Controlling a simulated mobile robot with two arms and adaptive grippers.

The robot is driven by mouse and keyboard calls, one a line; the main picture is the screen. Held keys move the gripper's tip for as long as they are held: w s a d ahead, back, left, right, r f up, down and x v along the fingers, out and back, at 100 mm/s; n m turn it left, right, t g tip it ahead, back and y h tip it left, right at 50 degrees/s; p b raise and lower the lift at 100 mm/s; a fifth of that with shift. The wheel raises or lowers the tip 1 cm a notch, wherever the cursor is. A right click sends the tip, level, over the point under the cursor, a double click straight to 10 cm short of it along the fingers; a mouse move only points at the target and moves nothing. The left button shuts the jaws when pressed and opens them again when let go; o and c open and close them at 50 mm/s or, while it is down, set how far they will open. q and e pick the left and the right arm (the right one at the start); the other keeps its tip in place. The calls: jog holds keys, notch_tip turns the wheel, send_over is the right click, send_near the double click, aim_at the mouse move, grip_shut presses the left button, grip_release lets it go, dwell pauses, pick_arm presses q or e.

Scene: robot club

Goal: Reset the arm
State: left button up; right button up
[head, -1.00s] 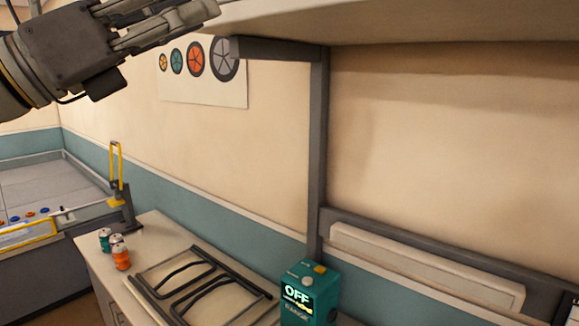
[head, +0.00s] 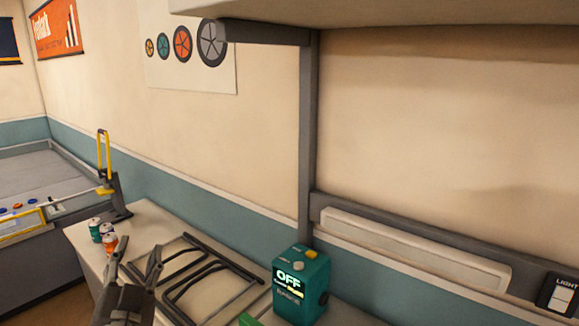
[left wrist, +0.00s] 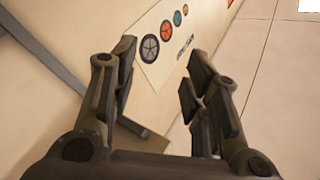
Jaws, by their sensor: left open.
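My left gripper (head: 138,250) is low in the head view, left of centre, pointing upward in front of the bench. Its two fingers are apart with nothing between them. In the left wrist view the open fingers (left wrist: 164,58) frame the cream wall and the wheel poster (left wrist: 166,42). My right gripper shows in neither view. A teal box (head: 301,284) with a lit "OFF" display stands on the bench, right of my left gripper and apart from it. A yellow upright frame (head: 104,157) on a dark post stands at the left field's corner.
A shelf (head: 400,15) overhangs above. A light switch (head: 560,295) is at the right edge.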

pick_arm(q)
jog(key=s+f+n+g, duration=0.1)
jog(key=s+f+g, duration=0.15)
jog(key=f, duration=0.45)
jog(key=s+f+g, duration=0.1)
jog(key=f+g, duration=0.2)
jog(key=f, duration=0.4)
jog(key=s+d+f+g+h, duration=0.2)
jog(key=s+d+f+g, duration=0.25)
jog(key=s+f, duration=0.7)
jog(key=s+d+f+g+h, duration=0.3)
jog(key=s+f+g, duration=0.3)
jog(key=s+f, duration=0.55)
notch_tip(320, 180, down, 26)
jog(key=s+g+b, duration=0.2)
jog(key=s+a+f+b, duration=0.1)
jog(key=s+f, duration=0.7)
jog(key=s+a+f, duration=0.2)
jog(key=s+f, duration=0.6)
jog(key=f, duration=0.1)
jog(key=shift+s+a+f+g+b, duration=0.2)
jog(key=shift+s+a+g+b, duration=0.1)
jog(key=shift+s+g+b, duration=0.1)
